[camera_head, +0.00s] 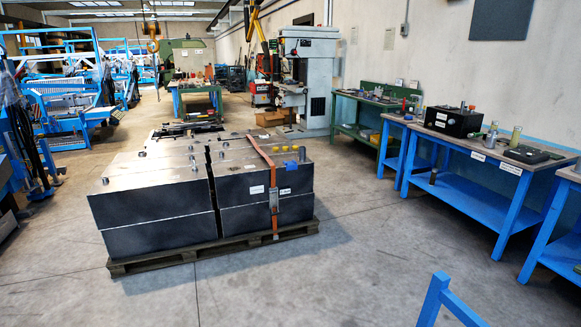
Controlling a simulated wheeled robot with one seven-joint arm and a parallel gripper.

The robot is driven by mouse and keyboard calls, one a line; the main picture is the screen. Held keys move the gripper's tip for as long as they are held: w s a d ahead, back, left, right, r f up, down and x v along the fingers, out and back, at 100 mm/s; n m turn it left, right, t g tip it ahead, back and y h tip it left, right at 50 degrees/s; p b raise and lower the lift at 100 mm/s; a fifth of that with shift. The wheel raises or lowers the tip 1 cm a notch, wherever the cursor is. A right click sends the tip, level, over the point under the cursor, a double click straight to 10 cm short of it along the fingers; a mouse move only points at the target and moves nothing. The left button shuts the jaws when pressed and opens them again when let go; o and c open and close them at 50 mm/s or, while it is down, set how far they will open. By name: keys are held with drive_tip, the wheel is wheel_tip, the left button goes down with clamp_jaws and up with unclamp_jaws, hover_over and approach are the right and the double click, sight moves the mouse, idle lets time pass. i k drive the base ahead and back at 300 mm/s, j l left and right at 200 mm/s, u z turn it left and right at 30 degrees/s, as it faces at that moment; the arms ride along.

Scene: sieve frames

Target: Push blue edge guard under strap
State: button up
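Dark metal blocks (160,211) stand on a wooden pallet (190,256) on the floor, left of centre. An orange strap (260,153) runs over the top of the right-hand block (238,193) and down its front face, past a buckle. A small blue piece (301,154), which looks like the edge guard, sits at the top front edge near the right corner. It is to the right of the strap and apart from it. Its exact shape is too small to tell. My gripper is not in view.
Blue workbenches (470,190) with tools line the right wall. A green bench (360,118) and a grey drill press (306,75) stand behind. A blue frame (437,296) stands at the lower right.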

sight(290, 165)
drive_tip(key=i+u, duration=0.25)
drive_tip(key=i, duration=0.15)
drive_tip(key=i+j+u, duration=0.2)
drive_tip(key=i+u, duration=0.15)
drive_tip(key=i, duration=0.2)
drive_tip(key=i+u, duration=0.35)
drive_tip(key=i, duration=0.25)
drive_tip(key=i+u, duration=0.35)
drive_tip(key=i, duration=0.2)
drive_tip(key=i+z, duration=0.35)
drive_tip(key=i, duration=0.15)
drive_tip(key=i+z, duration=0.35)
drive_tip(key=i, duration=0.15)
drive_tip(key=i+j+z, duration=0.2)
drive_tip(key=i+z, duration=0.2)
drive_tip(key=i+l+z, duration=0.25)
drive_tip(key=i+z, duration=0.15)
drive_tip(key=i, duration=0.3)
drive_tip(key=i+z, duration=0.35)
drive_tip(key=i, duration=0.4)
drive_tip(key=i+l, duration=0.25)
drive_tip(key=i+l+u, duration=0.1)
drive_tip(key=l, duration=0.35)
drive_tip(key=i+l, duration=0.35)
drive_tip(key=i+l+u, duration=0.1)
drive_tip(key=l, duration=0.3)
drive_tip(key=i+l, duration=0.3)
drive_tip(key=i+l+u, duration=0.05)
